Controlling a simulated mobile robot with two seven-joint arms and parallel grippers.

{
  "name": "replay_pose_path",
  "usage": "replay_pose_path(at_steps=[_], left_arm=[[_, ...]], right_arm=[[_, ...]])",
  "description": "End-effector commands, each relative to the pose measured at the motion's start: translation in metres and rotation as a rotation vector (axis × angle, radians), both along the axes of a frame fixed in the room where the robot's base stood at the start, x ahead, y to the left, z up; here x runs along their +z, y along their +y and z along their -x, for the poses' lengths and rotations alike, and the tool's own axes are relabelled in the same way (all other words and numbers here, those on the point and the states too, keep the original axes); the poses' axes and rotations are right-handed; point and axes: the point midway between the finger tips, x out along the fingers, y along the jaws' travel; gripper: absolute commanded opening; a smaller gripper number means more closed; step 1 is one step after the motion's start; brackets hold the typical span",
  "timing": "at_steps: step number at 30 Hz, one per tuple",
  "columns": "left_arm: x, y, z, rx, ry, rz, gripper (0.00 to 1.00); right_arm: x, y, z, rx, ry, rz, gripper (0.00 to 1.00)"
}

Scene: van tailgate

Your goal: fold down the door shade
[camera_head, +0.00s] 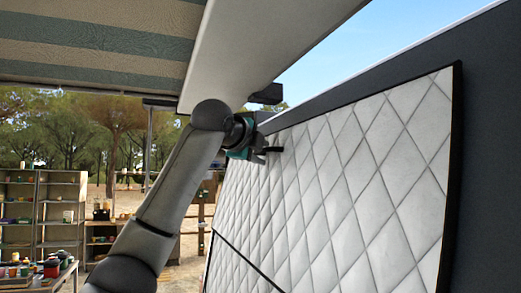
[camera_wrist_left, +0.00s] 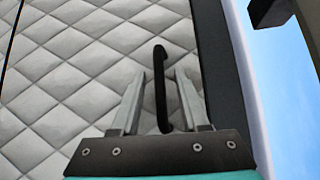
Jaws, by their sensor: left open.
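The door shade appears to be the pale grey quilted panel (camera_head: 365,160) with a black edge, standing steeply against the dark van wall on the right. It also fills the left of the left wrist view (camera_wrist_left: 70,80). A black bar handle (camera_wrist_left: 160,70) sticks out from the panel near its border. My left gripper (camera_head: 268,152) is at the panel's upper far part. In the left wrist view its two fingers (camera_wrist_left: 160,88) are open, one on each side of the handle, with gaps to both. My right gripper is not in view.
A striped awning (camera_head: 95,45) with a pale beam (camera_head: 265,45) hangs overhead, close above my left arm. A dark bracket (camera_head: 266,94) juts out near the gripper. Shelves (camera_head: 60,205) and a table with jars (camera_head: 45,270) stand at the left, well away. A dark seam crosses the panel low down.

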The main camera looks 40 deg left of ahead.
Motion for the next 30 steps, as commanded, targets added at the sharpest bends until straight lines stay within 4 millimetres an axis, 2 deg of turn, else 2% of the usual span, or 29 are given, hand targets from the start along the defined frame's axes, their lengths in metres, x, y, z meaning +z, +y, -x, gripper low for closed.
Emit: replay_pose_path(at_steps=[5,16,30], left_arm=[[-0.0003,-0.0002,0.0,0.0,0.0,0.0,0.42],[0.0,-0.0002,0.0003,0.0,0.0,0.0,0.01],[0.0002,-0.0002,0.0005,0.0,0.0,0.0,0.0]], right_arm=[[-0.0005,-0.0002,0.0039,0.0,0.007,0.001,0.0],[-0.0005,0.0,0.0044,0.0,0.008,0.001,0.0],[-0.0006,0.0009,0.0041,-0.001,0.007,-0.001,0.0]])
